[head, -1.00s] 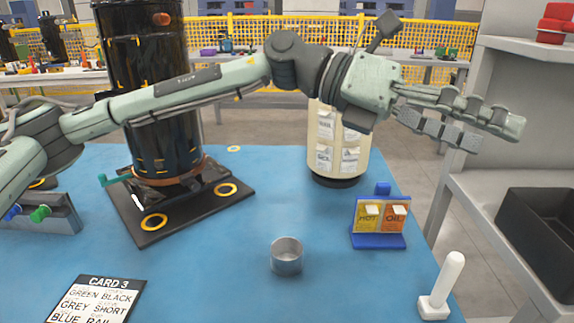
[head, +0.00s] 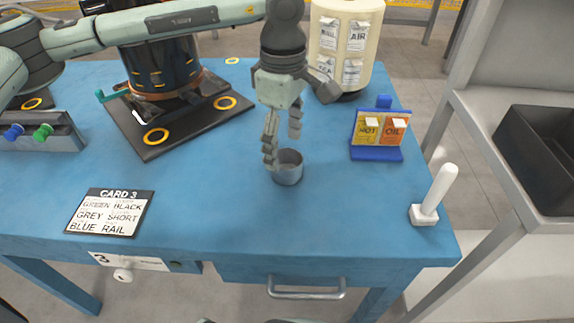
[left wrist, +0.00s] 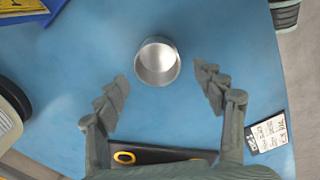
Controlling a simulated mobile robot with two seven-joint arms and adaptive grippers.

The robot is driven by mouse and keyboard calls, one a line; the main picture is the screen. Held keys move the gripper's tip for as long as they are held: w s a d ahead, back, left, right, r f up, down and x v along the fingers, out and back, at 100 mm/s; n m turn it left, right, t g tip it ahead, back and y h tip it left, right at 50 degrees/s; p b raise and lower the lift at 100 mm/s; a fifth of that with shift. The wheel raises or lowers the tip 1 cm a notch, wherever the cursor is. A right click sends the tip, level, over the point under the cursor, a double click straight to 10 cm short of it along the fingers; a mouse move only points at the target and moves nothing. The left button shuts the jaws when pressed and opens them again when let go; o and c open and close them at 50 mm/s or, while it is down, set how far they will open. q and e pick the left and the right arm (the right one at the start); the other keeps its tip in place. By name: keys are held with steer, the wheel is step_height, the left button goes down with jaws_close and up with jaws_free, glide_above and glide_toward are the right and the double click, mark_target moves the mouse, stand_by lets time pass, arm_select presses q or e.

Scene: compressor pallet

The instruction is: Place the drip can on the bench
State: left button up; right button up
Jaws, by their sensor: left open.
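The drip can (head: 288,170), a small open grey metal cup, stands upright on the blue bench (head: 210,215) near the middle. In the left wrist view the can (left wrist: 157,62) looks empty and lies just beyond the fingertips. My left gripper (head: 281,147) points down at the can's far-left side, its fingers spread. In the left wrist view the left gripper (left wrist: 162,78) has a finger to each side, with blue bench surface showing between the fingers and the can. I cannot make out contact.
A black compressor on a dark base plate (head: 180,130) stands behind left. A cream cylinder (head: 345,40) and a blue tag stand (head: 376,153) are behind right. A white-handled tool (head: 435,195) stands at right, CARD 3 (head: 110,212) lies front left. The front middle is clear.

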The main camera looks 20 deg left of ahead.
mark_target(285, 157)
arm_select(q)
step_height(285, 157, down, 4)
steer(key=shift+w+f, duration=0.1)
steer(key=shift+w, duration=0.05)
arm_select(e)
steer(key=shift+s+f, duration=0.2)
steer(key=shift+f, duration=0.35)
steer(key=shift+s+f, duration=0.15)
steer(key=shift+f, duration=0.35)
arm_select(q)
steer(key=shift+c, duration=0.6)
steer(key=c, duration=1.2)
